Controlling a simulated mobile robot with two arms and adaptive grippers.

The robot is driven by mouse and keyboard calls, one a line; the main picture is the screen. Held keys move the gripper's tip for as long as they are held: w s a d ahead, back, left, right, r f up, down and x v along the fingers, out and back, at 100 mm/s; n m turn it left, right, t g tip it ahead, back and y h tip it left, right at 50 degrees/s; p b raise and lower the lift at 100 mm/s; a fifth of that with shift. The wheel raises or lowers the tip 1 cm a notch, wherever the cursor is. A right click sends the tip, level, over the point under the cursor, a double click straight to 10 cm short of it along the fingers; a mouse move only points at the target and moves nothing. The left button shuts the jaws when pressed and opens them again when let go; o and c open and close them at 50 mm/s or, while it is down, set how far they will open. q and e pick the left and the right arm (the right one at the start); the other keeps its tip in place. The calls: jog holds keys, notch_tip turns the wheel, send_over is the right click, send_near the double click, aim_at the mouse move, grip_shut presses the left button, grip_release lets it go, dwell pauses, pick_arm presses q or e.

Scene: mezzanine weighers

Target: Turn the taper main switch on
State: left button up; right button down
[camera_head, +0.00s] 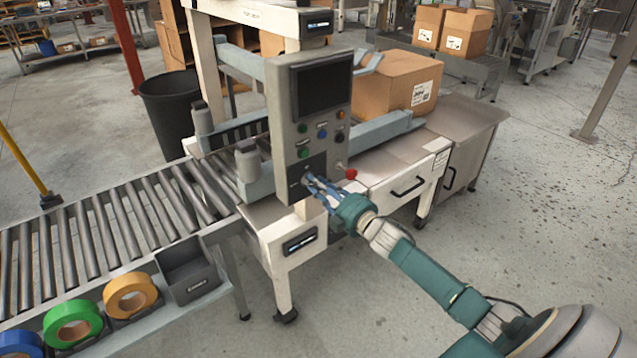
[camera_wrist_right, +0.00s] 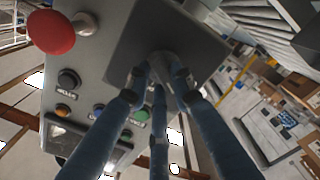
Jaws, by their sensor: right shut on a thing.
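The case taper's grey control panel (camera_head: 312,125) stands upright with a dark screen and several coloured buttons. On its lower part is a dark square plate (camera_head: 303,172), where the main switch sits. My right gripper (camera_head: 309,181) reaches the plate from the right, its blue fingers shut on the switch knob. In the right wrist view the fingers (camera_wrist_right: 160,75) close around a grey round knob (camera_wrist_right: 163,60) in front of the dark plate (camera_wrist_right: 195,38). The fingers hide most of the knob, so its turned position cannot be told. My left gripper is out of view.
A red mushroom button (camera_head: 351,173) sticks out right of the plate, close to my right gripper; it is large in the wrist view (camera_wrist_right: 50,32). A cardboard box (camera_head: 392,82) sits in the taper. A roller conveyor (camera_head: 110,225) runs left, with tape rolls in front.

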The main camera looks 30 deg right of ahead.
jog(key=m, duration=0.4)
jog(key=m+p, duration=0.1)
jog(key=m, duration=0.6)
jog(key=shift+d+f+m+p, duration=0.1)
jog(key=shift+f+m+p, duration=0.2)
jog(key=shift+m+p, duration=0.1)
dwell(0.3)
jog(key=c, duration=1.5)
grip_release()
jog(key=shift+s, duration=0.1)
